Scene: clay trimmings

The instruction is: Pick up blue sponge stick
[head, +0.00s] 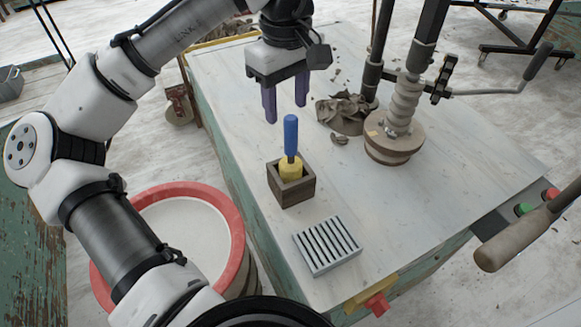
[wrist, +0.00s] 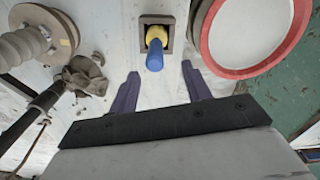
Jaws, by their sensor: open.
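The blue sponge stick (head: 290,136) stands upright in a small dark wooden box (head: 300,190) on the table. Its yellow sponge end (head: 291,168) is down in the box and its blue handle points up. In the wrist view the blue handle (wrist: 155,56) points toward the camera, in front of the fingers and roughly midway between them. My gripper (head: 286,108) is open and empty, with purple fingers pointing down, above the table and behind the stick. The fingers also show in the wrist view (wrist: 160,82), apart from the stick.
A grey slatted rack (head: 327,246) lies in front of the box. A lump of clay (head: 345,112) and a press with a round wooden foot (head: 394,142) stand to the right. A red-rimmed bucket (head: 232,215) is beside the table at left.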

